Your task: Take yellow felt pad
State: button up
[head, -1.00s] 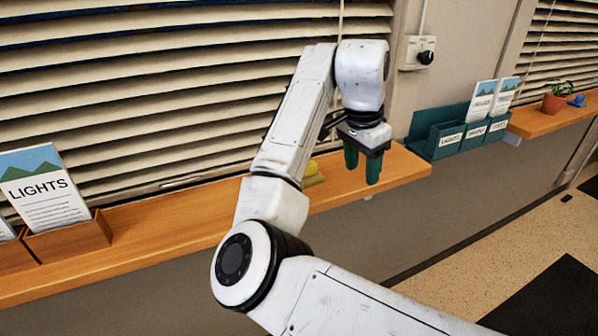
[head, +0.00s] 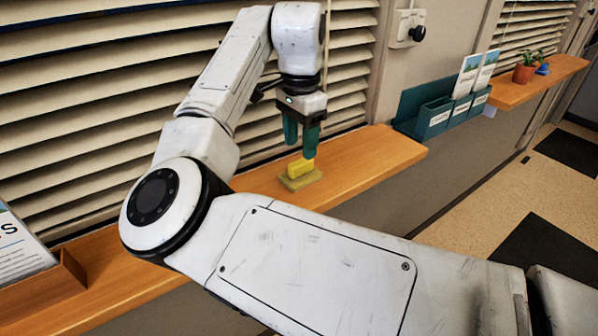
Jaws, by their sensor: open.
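A yellow felt pad (head: 300,167) sits on top of a flat, duller yellow-olive base (head: 302,181) on the wooden window sill (head: 365,158). My gripper (head: 301,148) points down with its two green fingers spread apart and empty. It is just above the pad, and the right fingertip overlaps the pad's top edge in the picture. I cannot tell whether that finger touches it.
Slatted blinds (head: 90,100) stand close behind the sill. A wooden holder (head: 45,285) with a leaflet is at the left. A teal leaflet rack (head: 440,112) is at the right, with a plant pot (head: 524,74) beyond. The sill right of the pad is clear.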

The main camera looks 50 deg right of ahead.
aim_at(301, 161)
jog(key=shift+d+f+p, duration=0.1)
jog(key=shift+f+p, duration=0.3)
jog(key=shift+f, duration=2.6)
grip_shut()
